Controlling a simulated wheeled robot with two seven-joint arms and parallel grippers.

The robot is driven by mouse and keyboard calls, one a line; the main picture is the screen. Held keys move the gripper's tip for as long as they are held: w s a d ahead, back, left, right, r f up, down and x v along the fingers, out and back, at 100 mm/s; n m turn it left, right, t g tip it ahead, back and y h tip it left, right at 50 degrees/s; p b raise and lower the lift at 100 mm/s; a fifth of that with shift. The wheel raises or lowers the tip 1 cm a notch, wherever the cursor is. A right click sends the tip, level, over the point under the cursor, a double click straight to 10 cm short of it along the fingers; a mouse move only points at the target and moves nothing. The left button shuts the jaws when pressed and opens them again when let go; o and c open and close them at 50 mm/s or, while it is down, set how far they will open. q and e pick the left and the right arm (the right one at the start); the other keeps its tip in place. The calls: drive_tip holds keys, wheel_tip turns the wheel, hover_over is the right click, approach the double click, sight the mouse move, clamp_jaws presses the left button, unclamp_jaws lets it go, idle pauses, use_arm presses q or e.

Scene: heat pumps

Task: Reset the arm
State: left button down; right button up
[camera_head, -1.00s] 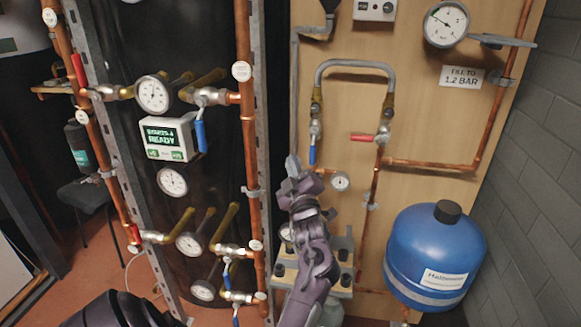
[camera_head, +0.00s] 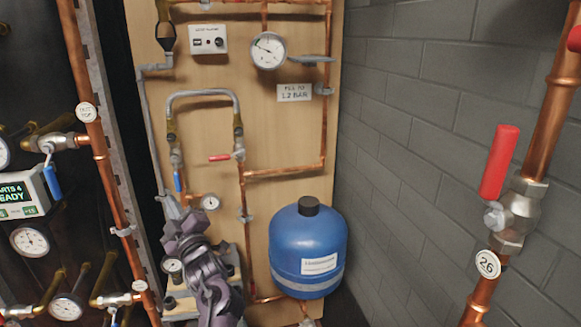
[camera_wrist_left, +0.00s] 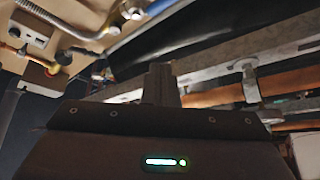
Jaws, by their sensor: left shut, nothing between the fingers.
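My left arm (camera_head: 207,275), purple-grey, rises from the bottom of the head view in front of the wooden panel. Its gripper (camera_head: 171,207) points up and left, near the metal frame edge and to the left of the small gauge. In the left wrist view the gripper fingers (camera_wrist_left: 160,84) stand together, shut and empty. They point toward a metal rail and copper pipes; whether they touch anything is hard to tell. My right gripper is in neither view.
A wooden panel (camera_head: 285,140) carries copper pipes, a red-handled valve (camera_head: 220,157), a blue-handled valve (camera_head: 179,181) and a pressure gauge (camera_head: 268,51). A blue tank (camera_head: 308,245) stands right of my arm. A red-lever pipe valve (camera_head: 499,162) is at far right.

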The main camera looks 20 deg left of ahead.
use_arm(q)
drive_tip(key=s+d+f+m+t+h, duration=0.2)
drive_tip(key=d+f+m+h, duration=1.1)
drive_tip(key=d+m+h, duration=0.25)
drive_tip(key=s+d+f+m+g+h, duration=0.2)
drive_tip(key=s+d+f+m+g, duration=0.4)
drive_tip(key=s, duration=0.5)
drive_tip(key=s+d+f+m+g+h, duration=0.2)
drive_tip(key=s+d+f+g, duration=0.15)
drive_tip(key=s+d, duration=0.55)
drive_tip(key=s+a+f+g+p, duration=0.1)
drive_tip(key=s+f+p, duration=0.1)
drive_tip(key=f, duration=1.2)
drive_tip(key=s+f+g+p, duration=0.1)
drive_tip(key=s+f+p, duration=0.1)
drive_tip(key=f, duration=1.1)
drive_tip(key=s+a+f+p, duration=0.1)
drive_tip(key=s+f, duration=0.6)
drive_tip(key=s, duration=0.2)
drive_tip(key=s+a+f+p, duration=0.2)
drive_tip(key=s+f, duration=0.5)
drive_tip(key=s, duration=0.3)
drive_tip(key=shift+a+m+g, duration=0.3)
drive_tip(key=shift+m+g, duration=0.05)
drive_tip(key=shift+g, duration=0.1)
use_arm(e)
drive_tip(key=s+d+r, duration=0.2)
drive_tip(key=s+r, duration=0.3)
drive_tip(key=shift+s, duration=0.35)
